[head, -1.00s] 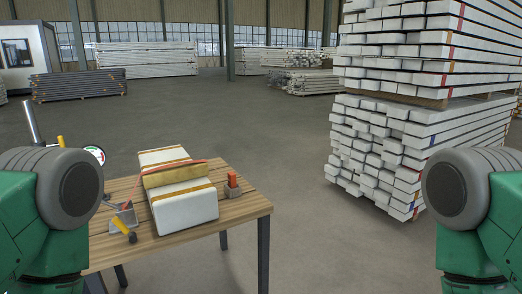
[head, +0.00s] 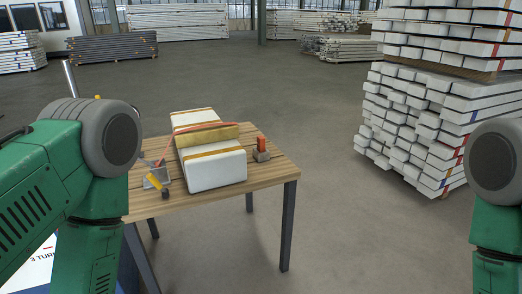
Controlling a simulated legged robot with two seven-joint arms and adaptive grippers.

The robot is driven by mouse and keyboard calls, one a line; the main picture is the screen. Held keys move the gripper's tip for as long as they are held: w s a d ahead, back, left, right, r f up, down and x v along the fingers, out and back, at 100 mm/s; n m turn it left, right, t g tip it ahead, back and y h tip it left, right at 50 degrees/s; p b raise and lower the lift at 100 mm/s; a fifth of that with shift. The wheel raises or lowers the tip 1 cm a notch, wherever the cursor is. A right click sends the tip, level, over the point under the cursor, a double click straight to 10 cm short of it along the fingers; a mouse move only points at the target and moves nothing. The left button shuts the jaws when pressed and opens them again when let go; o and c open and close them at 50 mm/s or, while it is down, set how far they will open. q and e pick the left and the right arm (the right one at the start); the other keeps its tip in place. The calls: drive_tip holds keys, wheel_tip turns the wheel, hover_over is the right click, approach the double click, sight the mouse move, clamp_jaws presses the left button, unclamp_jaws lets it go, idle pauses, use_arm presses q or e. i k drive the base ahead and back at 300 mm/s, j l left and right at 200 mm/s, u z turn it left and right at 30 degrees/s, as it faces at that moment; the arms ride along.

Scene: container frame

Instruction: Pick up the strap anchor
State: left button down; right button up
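A small grey block with an upright orange-red top (head: 262,149) stands on the right part of the wooden table (head: 222,205). I cannot tell for certain which of these is the strap anchor. Between them lies a white package (head: 216,169) with yellow bands and a yellow block on top. A thin red strap (head: 205,127) runs over it. Only the upper parts of my arms show; both grippers are out of view.
Tall stacks of white beams (head: 425,120) stand to the right of the table. More stacked beams lie far back. The floor in front and right of the table is clear. A blue and white box (head: 40,270) is partly hidden at the lower left.

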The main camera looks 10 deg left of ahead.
sight(260, 139)
drive_tip(key=i+j, duration=0.25)
drive_tip(key=i+j+z, duration=0.1)
drive_tip(key=i+j, duration=0.2)
drive_tip(key=j, duration=0.15)
drive_tip(key=i+j, duration=0.25)
drive_tip(key=j, duration=0.15)
